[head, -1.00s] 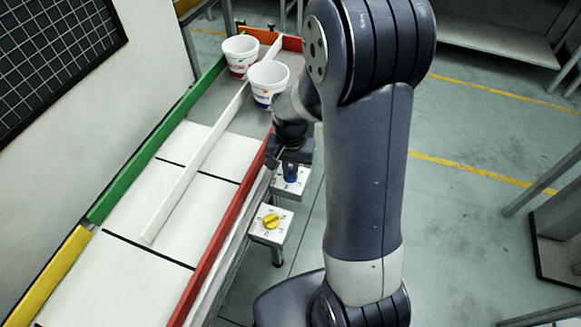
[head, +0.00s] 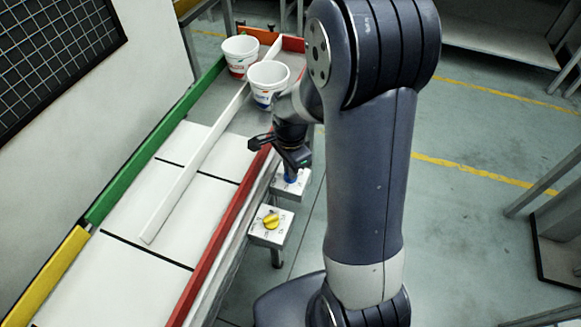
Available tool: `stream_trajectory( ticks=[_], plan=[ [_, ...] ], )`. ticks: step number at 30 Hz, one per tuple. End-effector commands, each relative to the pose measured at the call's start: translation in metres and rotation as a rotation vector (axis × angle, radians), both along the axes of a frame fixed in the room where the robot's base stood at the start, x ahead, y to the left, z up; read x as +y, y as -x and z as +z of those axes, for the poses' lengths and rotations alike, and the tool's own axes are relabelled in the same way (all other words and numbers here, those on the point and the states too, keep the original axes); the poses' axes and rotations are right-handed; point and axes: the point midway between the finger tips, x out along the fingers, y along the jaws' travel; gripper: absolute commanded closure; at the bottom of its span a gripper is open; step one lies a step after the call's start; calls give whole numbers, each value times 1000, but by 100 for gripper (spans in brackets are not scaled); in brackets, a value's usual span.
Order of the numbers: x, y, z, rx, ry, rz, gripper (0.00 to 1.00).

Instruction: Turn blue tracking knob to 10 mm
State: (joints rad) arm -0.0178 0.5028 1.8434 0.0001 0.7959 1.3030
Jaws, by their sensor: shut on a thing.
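The blue tracking knob (head: 291,179) stands on a small white dial box (head: 298,189) beside the red rail. My gripper (head: 291,170) points down over this box and is shut on the blue knob, covering its upper part. Only a little blue shows below the jaws. The dial marks and the knob's pointer are too small and too covered to read, so I cannot tell its setting.
A yellow knob (head: 271,222) on a second white dial box (head: 270,238) sits nearer. The red rail (head: 215,262), white divider (head: 190,180) and green rail (head: 150,150) run along the conveyor. Two white cups (head: 268,84) stand at its far end.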

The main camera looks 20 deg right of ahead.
Motion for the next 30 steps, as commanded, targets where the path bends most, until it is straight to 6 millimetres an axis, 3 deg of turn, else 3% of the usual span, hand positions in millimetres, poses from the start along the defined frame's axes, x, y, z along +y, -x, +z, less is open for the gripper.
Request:
stream_trajectory(
  ticks=[20,21,30],
  plan=[
    [0,0,0,-1,1,-69,100],
    [0,0,0,-2,0,-69,88],
    [0,0,0,-1,0,-69,67]
  ],
)
